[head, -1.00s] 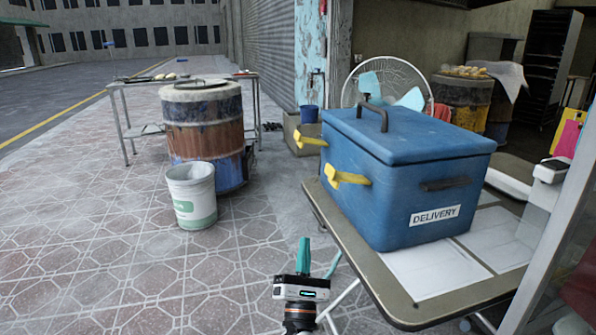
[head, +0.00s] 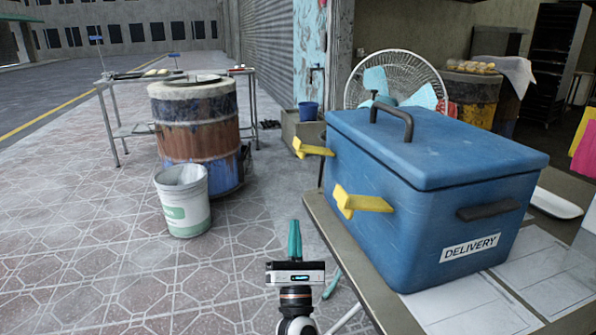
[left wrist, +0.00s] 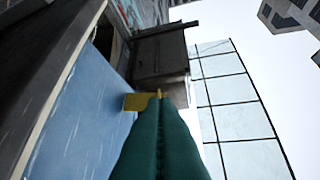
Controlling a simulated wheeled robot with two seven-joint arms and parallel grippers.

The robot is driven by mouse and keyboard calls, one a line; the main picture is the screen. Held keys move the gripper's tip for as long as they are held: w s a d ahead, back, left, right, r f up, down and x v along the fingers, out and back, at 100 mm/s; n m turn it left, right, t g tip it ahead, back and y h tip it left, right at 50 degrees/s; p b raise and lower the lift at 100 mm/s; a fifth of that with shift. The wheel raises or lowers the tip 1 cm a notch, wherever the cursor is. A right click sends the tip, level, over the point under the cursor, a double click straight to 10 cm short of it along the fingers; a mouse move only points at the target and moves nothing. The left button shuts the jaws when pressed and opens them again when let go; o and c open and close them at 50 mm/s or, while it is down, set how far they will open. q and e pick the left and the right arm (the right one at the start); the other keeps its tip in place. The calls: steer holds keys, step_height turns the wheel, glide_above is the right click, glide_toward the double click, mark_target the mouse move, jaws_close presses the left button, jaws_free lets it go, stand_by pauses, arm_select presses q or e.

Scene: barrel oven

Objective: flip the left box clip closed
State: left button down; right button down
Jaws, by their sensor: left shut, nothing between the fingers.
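The blue delivery box (head: 400,200) stands on the table at the right, with its lid (head: 430,145) down and a dark handle on top. Two yellow clips stick out from its left side: a far one (head: 313,149) and a near one (head: 360,202). My left gripper (head: 295,240) is upright, left of the box and lower than the clips in the picture. Its green fingers are together and empty. In the left wrist view the fingers (left wrist: 160,135) point toward a yellow clip (left wrist: 138,102) on the blue box wall (left wrist: 65,115); contact cannot be told. My right gripper is out of view.
The box's table (head: 345,255) has white sheets on it. A white bucket (head: 183,200) and a barrel oven (head: 197,125) stand at the left, before another table. A fan (head: 395,80) is behind the box. The paved floor between bucket and box is clear.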

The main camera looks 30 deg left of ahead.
mark_target(314, 150)
arm_select(q)
steer(key=d+r+x, duration=0.1)
steer(key=x, duration=1.2)
steer(key=shift+s+d+r, duration=0.4)
steer(key=shift+s, duration=0.05)
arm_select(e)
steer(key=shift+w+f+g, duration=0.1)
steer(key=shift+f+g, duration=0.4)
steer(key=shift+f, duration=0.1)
